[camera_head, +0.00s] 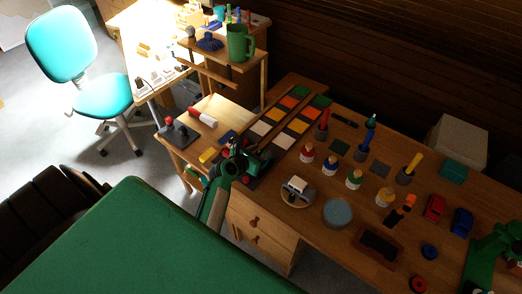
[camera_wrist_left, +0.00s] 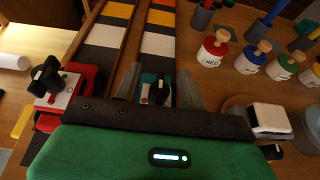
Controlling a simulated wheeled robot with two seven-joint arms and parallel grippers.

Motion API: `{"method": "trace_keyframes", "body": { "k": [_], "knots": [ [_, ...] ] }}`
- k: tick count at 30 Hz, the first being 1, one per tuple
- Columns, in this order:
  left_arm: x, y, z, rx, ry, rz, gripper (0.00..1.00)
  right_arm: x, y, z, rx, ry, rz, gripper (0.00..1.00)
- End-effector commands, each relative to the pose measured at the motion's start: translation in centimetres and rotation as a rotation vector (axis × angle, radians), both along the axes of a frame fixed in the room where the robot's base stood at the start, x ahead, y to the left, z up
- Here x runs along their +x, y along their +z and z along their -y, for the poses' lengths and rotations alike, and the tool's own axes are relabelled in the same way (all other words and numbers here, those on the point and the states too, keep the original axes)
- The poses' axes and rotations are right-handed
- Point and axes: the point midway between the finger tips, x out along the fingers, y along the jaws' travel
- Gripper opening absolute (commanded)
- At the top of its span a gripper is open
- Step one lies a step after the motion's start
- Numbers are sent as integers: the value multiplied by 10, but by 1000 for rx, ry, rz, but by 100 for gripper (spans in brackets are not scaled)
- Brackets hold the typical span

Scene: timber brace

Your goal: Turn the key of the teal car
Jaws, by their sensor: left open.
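The teal car (camera_wrist_left: 147,79) shows in the left wrist view, with a dark key (camera_wrist_left: 158,91) standing up on it. My left gripper (camera_wrist_left: 158,84) is open, with one finger on each side of the car and key. I cannot tell whether the fingers touch them. In the head view my left gripper (camera_head: 243,154) is low over the left end of the long desk, and the arm hides most of the car there. My right arm shows at the right edge, but its gripper is not clearly in view.
A red car (camera_wrist_left: 72,83) with a black key is close left of the gripper. Paint bottles, such as the red one (camera_head: 307,153), stand beyond. Coloured tile strips (camera_head: 284,141) run behind the gripper.

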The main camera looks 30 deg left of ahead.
Motion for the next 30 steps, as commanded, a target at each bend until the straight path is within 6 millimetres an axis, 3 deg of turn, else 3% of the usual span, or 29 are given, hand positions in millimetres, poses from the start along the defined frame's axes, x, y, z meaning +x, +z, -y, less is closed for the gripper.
{"method": "trace_keyframes", "body": {
  "k": [13,20,30],
  "knots": [
    [9,-4,1,2,-1,0,41,0,1,5,-5,2,0,36],
    [9,-4,1,2,-1,0,0,0,1,8,-8,2,0,36],
    [9,-4,1,3,-40,-1,0,0,-1,8,-8,2,1,36]
  ]
}}
